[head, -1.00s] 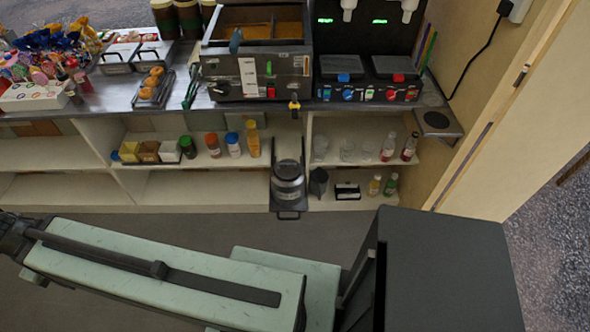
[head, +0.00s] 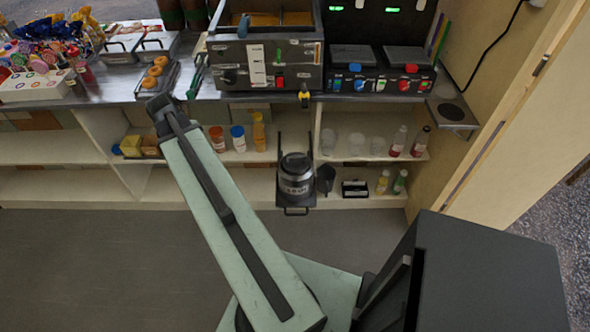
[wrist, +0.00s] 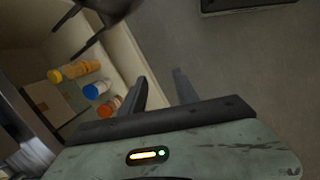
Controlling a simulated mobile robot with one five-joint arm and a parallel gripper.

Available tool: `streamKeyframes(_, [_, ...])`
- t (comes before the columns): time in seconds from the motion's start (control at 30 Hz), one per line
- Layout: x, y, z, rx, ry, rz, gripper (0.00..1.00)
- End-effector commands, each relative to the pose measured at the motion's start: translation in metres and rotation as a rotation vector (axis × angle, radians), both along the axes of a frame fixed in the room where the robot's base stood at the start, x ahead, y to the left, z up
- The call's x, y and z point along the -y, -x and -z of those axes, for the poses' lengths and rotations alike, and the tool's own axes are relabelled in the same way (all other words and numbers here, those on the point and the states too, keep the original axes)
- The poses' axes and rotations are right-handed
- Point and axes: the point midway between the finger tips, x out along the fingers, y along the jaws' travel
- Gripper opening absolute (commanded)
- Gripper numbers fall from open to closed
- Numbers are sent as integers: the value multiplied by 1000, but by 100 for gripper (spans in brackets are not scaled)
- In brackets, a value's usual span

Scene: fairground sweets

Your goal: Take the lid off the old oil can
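The old oil can (head: 295,186) is a dark grey metal can with a pale label. It stands upright on a small dark trolley (head: 296,210) in front of the low shelves in the head view. Its dark round lid (head: 296,161) sits on top. In the wrist view, a dark blurred shape at the top edge may be part of the can or trolley; I cannot tell. My gripper (wrist: 159,76) shows two dark fingers, spread apart with nothing between them. In the head view my arm reaches up and left, and its end is over the shelves, left of the can.
The counter (head: 115,88) runs above the open shelves. An orange-capped jar (head: 217,139), a blue-capped jar (head: 238,138) and a yellow bottle (head: 258,132) stand left of the can. A dark jug (head: 325,179) is close on its right. The floor (head: 90,260) in front is clear.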

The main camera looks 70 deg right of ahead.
Motion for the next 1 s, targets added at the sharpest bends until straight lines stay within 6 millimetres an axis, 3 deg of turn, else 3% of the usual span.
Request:
streamKeyframes(0.03, [49,35,16,-36,8,7,37])
streamKeyframes(0.1, [101,86,24,-90,12,-8,37])
streamKeyframes(0.2, [154,154,31,-158,2,-28,37])
streamKeyframes(0.3, [184,205,34,-207,-13,-42,37])
streamKeyframes(0.4, [197,234,35,-234,-26,-53,37])
streamKeyframes(0.57, [201,244,35,-245,-31,-60,37])
streamKeyframes(0.8, [204,251,60,-243,-31,-60,37])
streamKeyframes(1.0, [205,253,64,-243,-30,-60,37])
